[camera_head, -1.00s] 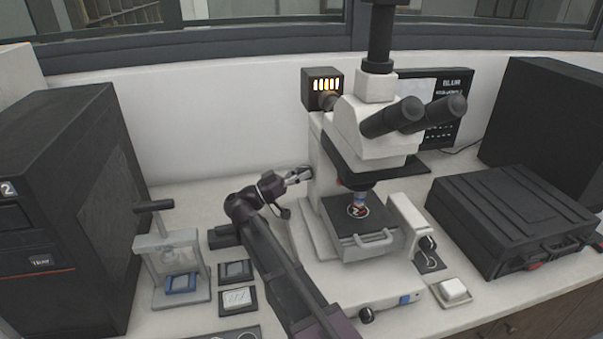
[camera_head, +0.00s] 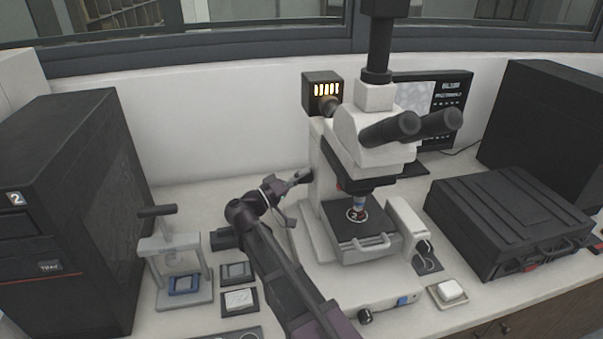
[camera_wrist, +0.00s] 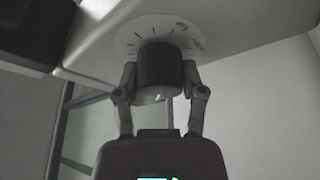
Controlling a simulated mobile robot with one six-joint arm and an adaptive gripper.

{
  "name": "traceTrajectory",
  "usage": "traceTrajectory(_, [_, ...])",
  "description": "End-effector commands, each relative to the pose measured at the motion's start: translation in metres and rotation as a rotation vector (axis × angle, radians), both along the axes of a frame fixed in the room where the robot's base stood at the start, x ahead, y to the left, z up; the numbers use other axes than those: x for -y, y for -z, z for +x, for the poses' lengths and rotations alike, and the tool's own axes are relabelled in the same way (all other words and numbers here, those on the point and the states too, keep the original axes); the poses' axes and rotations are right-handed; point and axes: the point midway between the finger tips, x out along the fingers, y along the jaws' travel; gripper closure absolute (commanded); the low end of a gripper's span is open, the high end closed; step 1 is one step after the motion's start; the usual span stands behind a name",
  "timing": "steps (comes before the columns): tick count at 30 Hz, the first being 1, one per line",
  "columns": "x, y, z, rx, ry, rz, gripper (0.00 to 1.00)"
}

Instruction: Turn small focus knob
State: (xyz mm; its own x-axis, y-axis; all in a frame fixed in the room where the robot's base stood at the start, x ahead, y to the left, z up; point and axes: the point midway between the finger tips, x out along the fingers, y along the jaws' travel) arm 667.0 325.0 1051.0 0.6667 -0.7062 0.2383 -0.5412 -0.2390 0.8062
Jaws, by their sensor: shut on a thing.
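The white microscope (camera_head: 372,148) stands on the bench in the head view. My gripper (camera_head: 300,177) is at the left side of its column. In the wrist view my gripper (camera_wrist: 160,88) has one finger on each side of a dark round knob (camera_wrist: 159,70) and is shut on it. The knob has a pale mark near its lower edge. Behind it is a white dial plate (camera_wrist: 160,35) with dark tick marks and small lettering. In the head view the gripped knob is too small to make out clearly. I cannot tell from the frames whether it is the small focus knob.
A black case (camera_head: 510,222) lies right of the microscope. A small hand press (camera_head: 174,262) and sample trays (camera_head: 240,299) are left of my arm. A large black cabinet (camera_head: 75,220) stands at far left. Bench space behind my arm is clear.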

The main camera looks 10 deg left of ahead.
Motion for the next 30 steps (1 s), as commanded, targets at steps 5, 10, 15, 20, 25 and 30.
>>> traceTrajectory(5, [-0.0002, -0.0043, 0.0005, -0.147, -0.003, -0.077, 0.95])
traceTrajectory(10, [-0.0002, -0.004, 0.0007, -0.293, -0.002, -0.147, 0.95])
traceTrajectory(15, [-0.0006, -0.0036, 0.0011, -0.437, -0.003, -0.216, 0.95])
traceTrajectory(20, [-0.0007, -0.0028, 0.0012, -0.557, -0.002, -0.275, 0.95])
traceTrajectory(25, [-0.0007, -0.0014, 0.0013, -0.656, -0.001, -0.322, 0.95])
traceTrajectory(30, [-0.0008, -0.0002, 0.0014, -0.717, 0.0, -0.352, 0.95])
